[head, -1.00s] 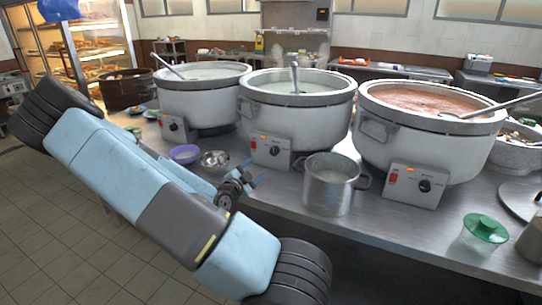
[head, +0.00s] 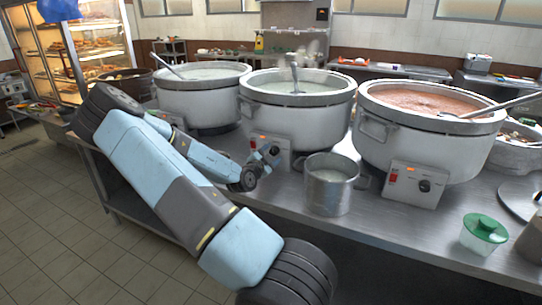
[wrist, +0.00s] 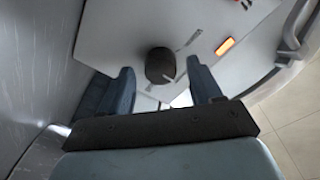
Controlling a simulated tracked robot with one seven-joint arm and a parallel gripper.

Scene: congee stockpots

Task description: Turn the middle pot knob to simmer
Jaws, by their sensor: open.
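The middle pot (head: 300,122) is a large white stockpot with pale congee and a ladle. Its grey control box (head: 284,143) sits at its front, partly hidden in the head view by my gripper (head: 268,158). In the wrist view the black round knob (wrist: 160,66) shows on the box's pale face, beside a lit orange lamp (wrist: 225,46). My gripper is open, with one dark blue finger on each side of the knob and gaps visible between them and it. I cannot tell how deep the fingertips reach around it.
A steel saucepan (head: 328,190) stands on the counter just right of the middle control box. The right pot (head: 415,135) and its control box (head: 417,184) stand further right, the left pot (head: 205,105) to the left. A green-lidded tub (head: 484,234) sits at front right.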

